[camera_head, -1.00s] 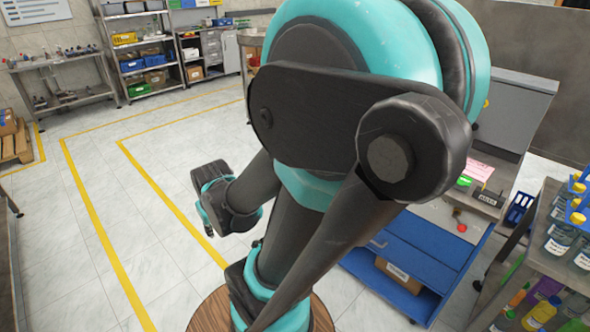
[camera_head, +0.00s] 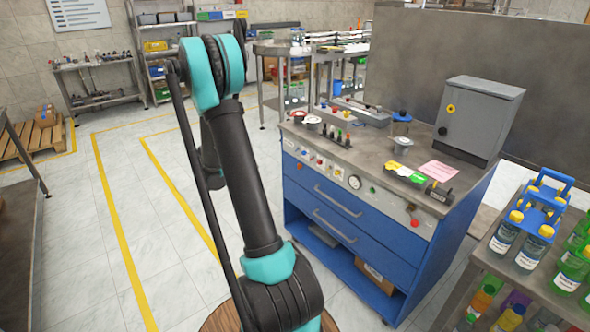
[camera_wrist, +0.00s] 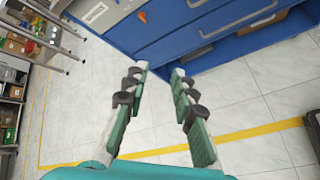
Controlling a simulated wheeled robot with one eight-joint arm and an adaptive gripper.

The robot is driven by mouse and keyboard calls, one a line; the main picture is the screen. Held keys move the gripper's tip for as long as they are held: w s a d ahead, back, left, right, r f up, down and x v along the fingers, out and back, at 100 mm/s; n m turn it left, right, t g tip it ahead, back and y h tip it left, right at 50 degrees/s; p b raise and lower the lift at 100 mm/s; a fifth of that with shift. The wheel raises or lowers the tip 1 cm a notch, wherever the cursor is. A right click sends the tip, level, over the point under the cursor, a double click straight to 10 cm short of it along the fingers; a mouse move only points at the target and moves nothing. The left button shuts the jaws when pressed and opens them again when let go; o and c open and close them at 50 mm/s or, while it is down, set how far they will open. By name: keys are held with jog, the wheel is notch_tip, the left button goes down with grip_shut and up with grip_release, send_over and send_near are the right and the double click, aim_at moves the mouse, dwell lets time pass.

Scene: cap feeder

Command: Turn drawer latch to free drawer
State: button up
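A small orange lever-like part (camera_wrist: 142,16), which could be the drawer latch, sits on the cabinet front at the top of the wrist view. I cannot tell its turn position. The blue cabinet front (camera_head: 375,215) has drawers with long bar handles (camera_head: 338,202); the drawers look shut. A red knob (camera_head: 414,222) is at the right of the grey panel above them. My gripper (camera_wrist: 159,70) is open and empty, apart from the cabinet, with floor between its fingers. In the head view it is hidden behind my arm.
The grey worktop (camera_head: 350,150) carries jars, a pink sheet (camera_head: 438,170) and a grey box (camera_head: 478,120). A cart with bottles (camera_head: 568,265) stands close at the right. Tiled floor left of the cabinet is free, with yellow lines (camera_head: 122,255).

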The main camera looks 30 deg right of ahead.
jog(key=w+d+f+n+h, duration=0.4)
jog(key=w+d+f, duration=0.2)
jog(key=n+g+h, duration=0.2)
jog(key=n+h, duration=0.1)
send_near(301, 164)
jog(key=d, duration=0.4)
jog(key=d+f, duration=0.1)
jog(key=d, duration=0.1)
jog(key=shift+w+d, duration=0.15)
jog(key=shift+w, duration=0.1)
grip_shut()
